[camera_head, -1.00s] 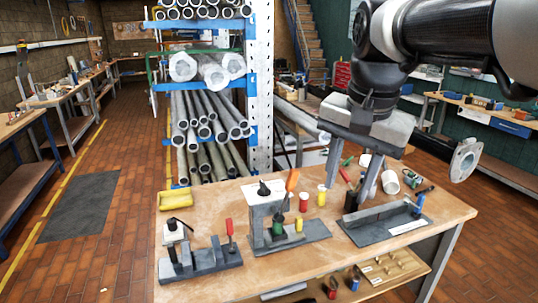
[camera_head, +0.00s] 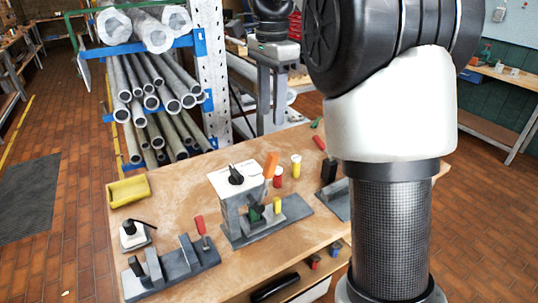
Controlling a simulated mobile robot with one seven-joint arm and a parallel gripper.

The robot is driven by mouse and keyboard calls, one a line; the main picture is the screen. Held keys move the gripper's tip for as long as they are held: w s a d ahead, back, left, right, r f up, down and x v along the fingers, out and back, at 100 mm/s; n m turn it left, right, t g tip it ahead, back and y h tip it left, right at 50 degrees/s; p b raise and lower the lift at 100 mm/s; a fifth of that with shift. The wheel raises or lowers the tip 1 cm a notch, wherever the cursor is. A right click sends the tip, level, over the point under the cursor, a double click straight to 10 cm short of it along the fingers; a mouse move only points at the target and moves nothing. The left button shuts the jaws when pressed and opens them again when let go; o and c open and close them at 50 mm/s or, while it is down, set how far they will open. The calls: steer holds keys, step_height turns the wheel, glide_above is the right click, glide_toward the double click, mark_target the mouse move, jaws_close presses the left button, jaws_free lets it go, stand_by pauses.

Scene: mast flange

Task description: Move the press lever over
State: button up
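The press (camera_head: 231,211) stands on a grey base in the middle of the workbench. It has a white top plate with a black knob. Its lever has an orange handle (camera_head: 271,165) that points up and leans slightly right, at the press's right side. My gripper (camera_head: 270,128) hangs fingers down beyond the press, above and behind the orange handle and apart from it. Its two fingers are spread with nothing seen between them. My own arm covers the right part of the bench.
A grey clamp fixture (camera_head: 172,268) with a red handle is at front left. A yellow tray (camera_head: 128,190) lies at the bench's left edge. Red (camera_head: 278,176) and yellow (camera_head: 296,166) cylinders stand right of the lever. A pipe rack (camera_head: 160,100) rises behind. Bare bench (camera_head: 185,180) lies left of the press.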

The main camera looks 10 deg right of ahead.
mark_target(271, 153)
step_height(271, 153, down, 14)
steer(key=shift+r, duration=0.1)
steer(key=shift+c, duration=0.3)
jaws_close()
